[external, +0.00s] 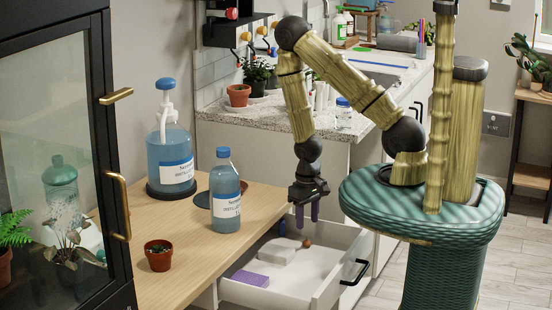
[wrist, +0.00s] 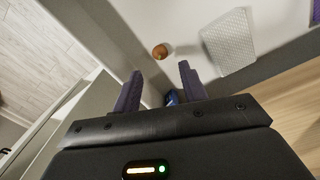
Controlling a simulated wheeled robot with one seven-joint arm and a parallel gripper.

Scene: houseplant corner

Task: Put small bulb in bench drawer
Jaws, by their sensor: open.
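The small bulb (external: 306,243) is a small brown round thing lying inside the open bench drawer (external: 327,288), near its back wall. It also shows in the wrist view (wrist: 160,51), on the drawer's pale floor, beyond my fingertips and apart from them. My gripper (external: 307,216) hangs above the drawer, pointing down, with its two purple fingers apart. In the wrist view my gripper (wrist: 159,72) is open with nothing between the fingers.
The drawer also holds a white block (external: 278,251) and a purple block (external: 250,278). A glass cabinet (external: 60,160) stands at left.

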